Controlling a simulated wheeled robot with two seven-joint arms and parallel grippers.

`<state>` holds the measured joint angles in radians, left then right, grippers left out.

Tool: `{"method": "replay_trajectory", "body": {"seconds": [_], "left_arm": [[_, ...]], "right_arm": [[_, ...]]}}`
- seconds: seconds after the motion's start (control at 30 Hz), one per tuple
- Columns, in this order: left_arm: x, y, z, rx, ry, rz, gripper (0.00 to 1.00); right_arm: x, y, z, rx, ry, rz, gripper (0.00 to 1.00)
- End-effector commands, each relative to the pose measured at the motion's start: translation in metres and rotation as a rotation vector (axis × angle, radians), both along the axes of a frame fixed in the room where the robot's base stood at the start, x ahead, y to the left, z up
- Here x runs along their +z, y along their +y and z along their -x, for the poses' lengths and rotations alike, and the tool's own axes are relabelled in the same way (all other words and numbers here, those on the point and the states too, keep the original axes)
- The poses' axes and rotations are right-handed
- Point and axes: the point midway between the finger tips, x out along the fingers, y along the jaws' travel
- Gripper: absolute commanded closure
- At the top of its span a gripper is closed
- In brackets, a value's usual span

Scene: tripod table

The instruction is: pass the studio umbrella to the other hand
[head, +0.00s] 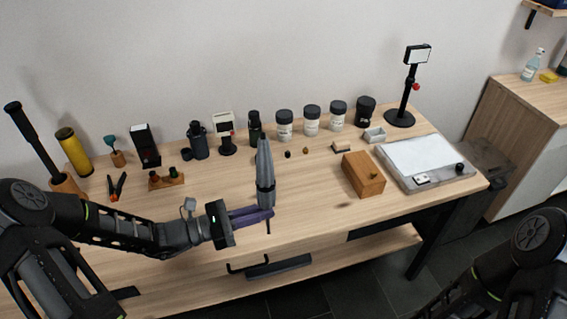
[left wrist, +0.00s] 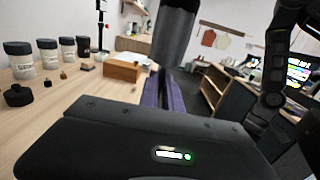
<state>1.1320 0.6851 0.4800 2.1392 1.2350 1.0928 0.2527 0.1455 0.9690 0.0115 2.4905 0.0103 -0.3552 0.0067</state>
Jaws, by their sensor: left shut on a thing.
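The studio umbrella (head: 265,170) is grey, folded and roughly upright, with its narrow tip up and a dark band low on it. My left gripper (head: 262,213), with purple fingers, is shut on its lower end above the table's front part. In the left wrist view the umbrella's grey lower part (left wrist: 174,35) rises at the top, and the purple fingers (left wrist: 165,100) reach toward it. Part of my right arm shows at the lower right of the head view, but its gripper is out of the frame.
A wooden block (head: 363,175) and a white-topped device (head: 427,162) stand on the right of the wooden table (head: 315,195). Several jars (head: 312,120) line the back. Pliers (head: 117,187) and a small wooden holder (head: 166,180) lie at left. The table's middle front is clear.

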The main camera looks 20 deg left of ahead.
Motion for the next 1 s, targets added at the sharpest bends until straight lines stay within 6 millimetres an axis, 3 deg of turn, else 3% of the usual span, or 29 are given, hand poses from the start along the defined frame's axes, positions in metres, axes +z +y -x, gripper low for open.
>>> {"method": "replay_trajectory", "body": {"seconds": [0.27, 0.7, 0.83, 1.0], "left_arm": [[0.015, -0.035, -0.009, -0.137, -0.006, 0.000, 1.00], [0.059, -0.143, -0.033, -0.576, -0.007, 0.000, 1.00], [0.066, -0.162, -0.038, -0.655, -0.004, 0.001, 1.00], [0.070, -0.171, -0.040, -0.694, -0.001, 0.001, 1.00]], "right_arm": [[0.000, 0.000, 0.000, 0.000, 0.000, 0.000, 0.64], [0.000, 0.000, 0.000, 0.000, 0.000, 0.000, 0.64], [0.000, 0.000, 0.000, 0.000, 0.000, 0.000, 0.64], [0.000, 0.000, 0.000, 0.000, 0.000, 0.000, 0.64]]}}
